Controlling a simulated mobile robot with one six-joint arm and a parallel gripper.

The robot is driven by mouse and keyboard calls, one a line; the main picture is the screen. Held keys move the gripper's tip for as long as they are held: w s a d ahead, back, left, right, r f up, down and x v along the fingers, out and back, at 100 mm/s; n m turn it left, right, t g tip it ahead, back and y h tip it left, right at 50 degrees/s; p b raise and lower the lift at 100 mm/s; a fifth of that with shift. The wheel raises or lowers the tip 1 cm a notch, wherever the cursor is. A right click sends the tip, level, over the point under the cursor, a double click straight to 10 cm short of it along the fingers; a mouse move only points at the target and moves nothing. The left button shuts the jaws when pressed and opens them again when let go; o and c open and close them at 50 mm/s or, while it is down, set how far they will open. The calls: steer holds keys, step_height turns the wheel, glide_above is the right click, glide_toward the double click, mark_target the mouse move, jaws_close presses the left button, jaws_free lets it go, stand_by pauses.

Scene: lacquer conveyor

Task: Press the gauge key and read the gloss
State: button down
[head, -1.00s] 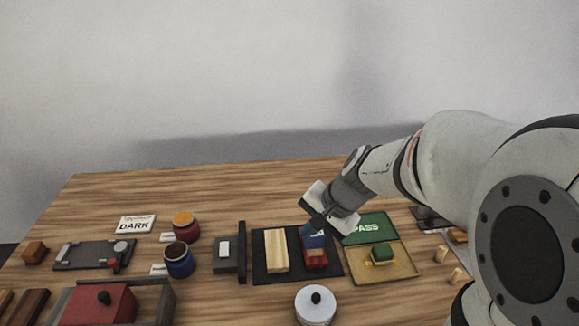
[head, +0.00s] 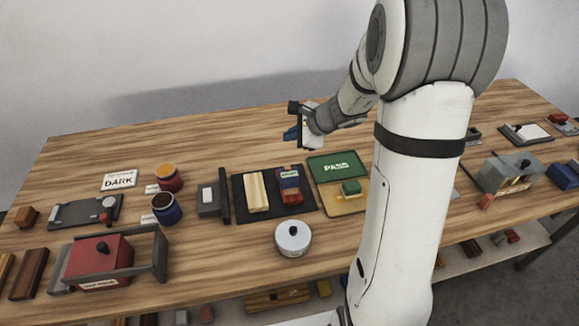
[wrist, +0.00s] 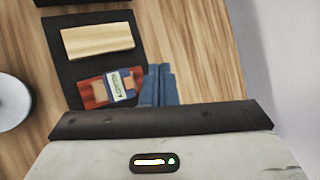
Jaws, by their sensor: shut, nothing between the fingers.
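A red and blue device with a small white label, which looks like the gauge (head: 289,187), lies on the black mat (head: 272,212). Its label text is too small to read surely, and I cannot make out a separate key. In the wrist view the gauge (wrist: 98,92) lies just left of my gripper's blue fingers (wrist: 159,84). The fingers are together and empty. In the head view my gripper (head: 291,134) hangs above and behind the mat, apart from the gauge.
A pale wood block (head: 257,192) lies left of the gauge on the mat. A green PASS card (head: 337,167) is to the right. A white lidded pot (head: 293,240) stands in front. A DARK card (head: 119,180) lies at left. The table behind the mat is clear.

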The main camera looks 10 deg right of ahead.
steer(key=b, duration=0.6)
glide_above(291, 170)
step_height(291, 170, down, 8)
steer(key=shift+r, duration=0.1)
steer(key=shift+f+b, duration=0.5)
steer(key=shift+b, duration=0.05)
stand_by(1.3)
steer(key=shift+f+b, duration=0.45)
steer(key=shift+b, duration=0.15)
steer(key=shift+f+b, duration=0.35)
steer(key=shift+b, duration=0.1)
stand_by(0.5)
steer(key=shift+r, duration=0.1)
steer(key=shift+r+p, duration=0.55)
steer(key=shift+r, duration=0.2)
